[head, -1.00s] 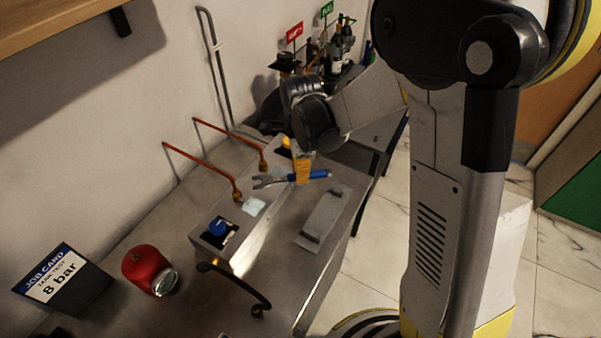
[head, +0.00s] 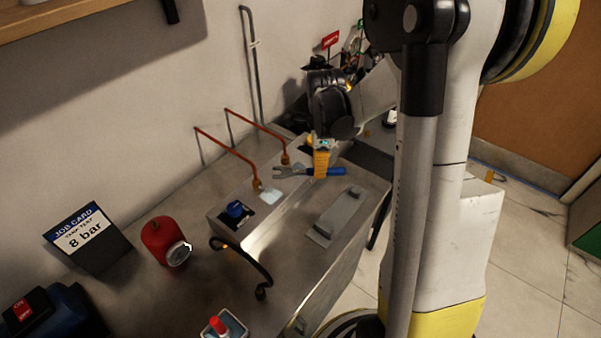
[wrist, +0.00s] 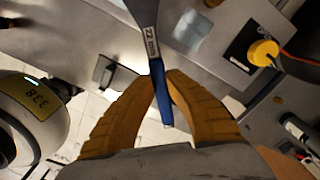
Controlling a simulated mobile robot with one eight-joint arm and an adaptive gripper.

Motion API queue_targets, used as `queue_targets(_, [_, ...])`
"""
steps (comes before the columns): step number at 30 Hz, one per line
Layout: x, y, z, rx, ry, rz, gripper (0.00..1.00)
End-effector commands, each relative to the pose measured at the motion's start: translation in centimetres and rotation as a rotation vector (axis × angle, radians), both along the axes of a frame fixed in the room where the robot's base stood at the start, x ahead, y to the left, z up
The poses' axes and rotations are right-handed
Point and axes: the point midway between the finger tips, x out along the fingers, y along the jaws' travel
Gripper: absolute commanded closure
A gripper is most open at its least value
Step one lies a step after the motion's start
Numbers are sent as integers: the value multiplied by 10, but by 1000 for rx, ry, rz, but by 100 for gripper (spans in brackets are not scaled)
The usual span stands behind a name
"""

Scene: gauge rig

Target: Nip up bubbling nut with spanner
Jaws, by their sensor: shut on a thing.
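The spanner has a grey open jaw and a blue handle (head: 336,171); a "22 mm" label shows on it in the wrist view (wrist: 152,42). My gripper (head: 321,172) is shut on it, with orange fingers around the handle. The spanner is held roughly level above the metal block, jaw pointing left. Two brass nuts, a nearer one (head: 257,184) and a farther one (head: 285,158), sit at the ends of the copper pipes. The jaw appears close to both but apart from the nearer nut. I cannot make out bubbles on either nut.
A red button (head: 218,325) is in front.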

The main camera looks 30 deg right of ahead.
Motion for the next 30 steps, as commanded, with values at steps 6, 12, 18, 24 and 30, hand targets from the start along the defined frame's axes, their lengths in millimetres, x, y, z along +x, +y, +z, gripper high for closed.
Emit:
queue_targets(6, [-1, -2, 0, 0, 0, -4, 100])
queue_targets(12, [0, -1, -2, 0, 0, -3, 100])
queue_targets(18, [2, 3, -14, 0, 0, -3, 100])
queue_targets(24, [4, 9, -29, 0, 0, -2, 100])
queue_targets(30, [6, 12, -36, 0, 0, -3, 100])
